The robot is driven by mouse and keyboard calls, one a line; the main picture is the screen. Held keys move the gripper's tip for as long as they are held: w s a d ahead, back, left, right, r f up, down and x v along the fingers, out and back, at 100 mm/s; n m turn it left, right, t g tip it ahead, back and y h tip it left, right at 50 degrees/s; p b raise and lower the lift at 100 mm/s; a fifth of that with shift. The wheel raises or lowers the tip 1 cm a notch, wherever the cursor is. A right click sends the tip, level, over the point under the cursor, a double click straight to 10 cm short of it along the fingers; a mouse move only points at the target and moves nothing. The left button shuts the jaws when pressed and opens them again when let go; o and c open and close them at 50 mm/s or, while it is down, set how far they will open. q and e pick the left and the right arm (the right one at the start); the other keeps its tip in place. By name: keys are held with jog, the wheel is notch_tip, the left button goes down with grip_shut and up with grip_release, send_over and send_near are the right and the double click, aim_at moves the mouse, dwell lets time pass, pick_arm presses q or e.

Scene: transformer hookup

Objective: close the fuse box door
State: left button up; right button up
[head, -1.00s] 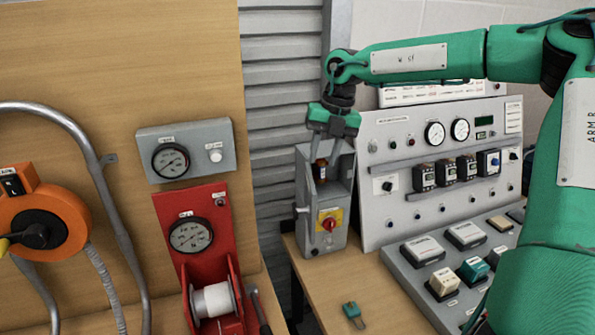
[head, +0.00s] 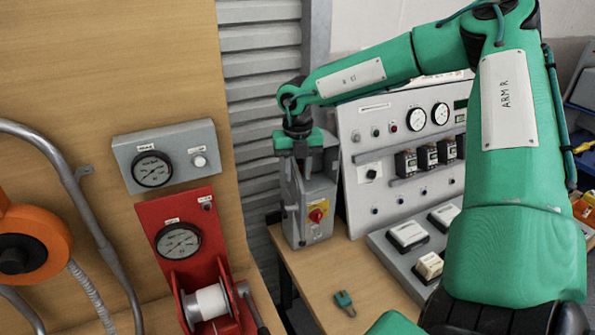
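The grey fuse box (head: 319,190) stands on the wooden bench at its left back, with a red and yellow rotary switch low on its front. My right gripper (head: 299,170) points down at the box's upper left front, at or close to its upper compartment. It covers much of that opening, so I cannot tell how far the door stands open or whether the fingers touch it. The gap between its fingertips is not clear. The fuse inside does not show now. My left gripper is not in view.
A grey instrument panel (head: 385,203) stands right of the box. A small green plug (head: 344,300) lies on the bench (head: 320,268) in front. A red gauge stand (head: 180,208) with a white spool is at left. My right arm covers much of the right side.

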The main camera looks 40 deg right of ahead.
jog(key=shift+f, duration=1.05)
grip_shut()
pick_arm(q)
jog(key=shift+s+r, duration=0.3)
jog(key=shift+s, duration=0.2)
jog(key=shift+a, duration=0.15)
pick_arm(e)
jog(key=shift+d, duration=0.15)
